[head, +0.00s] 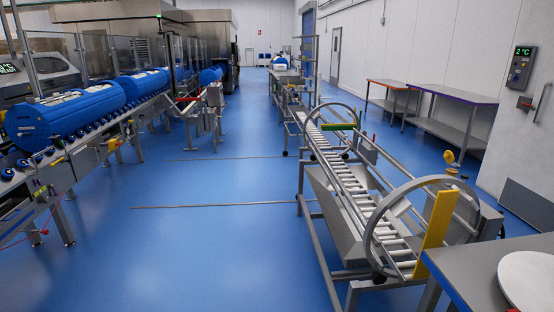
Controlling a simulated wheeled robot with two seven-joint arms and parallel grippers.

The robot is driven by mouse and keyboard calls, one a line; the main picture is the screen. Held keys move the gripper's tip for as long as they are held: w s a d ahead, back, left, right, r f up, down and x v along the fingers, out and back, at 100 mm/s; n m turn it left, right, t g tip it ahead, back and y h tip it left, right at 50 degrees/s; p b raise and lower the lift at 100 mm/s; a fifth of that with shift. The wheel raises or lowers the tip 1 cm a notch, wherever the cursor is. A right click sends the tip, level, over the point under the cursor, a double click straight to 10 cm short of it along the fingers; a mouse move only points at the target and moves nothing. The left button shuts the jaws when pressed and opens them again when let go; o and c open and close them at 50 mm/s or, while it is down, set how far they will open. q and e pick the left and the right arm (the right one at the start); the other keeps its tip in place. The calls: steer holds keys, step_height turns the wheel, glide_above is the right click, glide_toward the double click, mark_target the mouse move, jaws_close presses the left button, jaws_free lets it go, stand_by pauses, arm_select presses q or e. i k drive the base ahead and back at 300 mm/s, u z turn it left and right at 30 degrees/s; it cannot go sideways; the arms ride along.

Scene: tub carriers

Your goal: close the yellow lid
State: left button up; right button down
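I cannot make out a thing that is clearly a yellow lid. A flat yellow panel (435,236) stands upright, slightly tilted, at the near end of a roller conveyor (370,206), beside a large metal ring (367,243). I cannot tell whether this panel is the lid or whether it is hinged. A small yellow round part (449,157) shows behind the ring. Neither of my grippers is in view.
A grey table (470,277) with a white round disc (527,281) fills the near right corner. Blue tubs (66,119) lie on a conveyor at the left. Benches (455,98) line the right wall. The blue floor (215,225) between the conveyors is mostly clear.

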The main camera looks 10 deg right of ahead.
mark_target(448, 156)
steer(key=i, duration=0.65)
steer(key=z, duration=0.35)
steer(key=i, duration=1.8)
steer(key=z, duration=2.45)
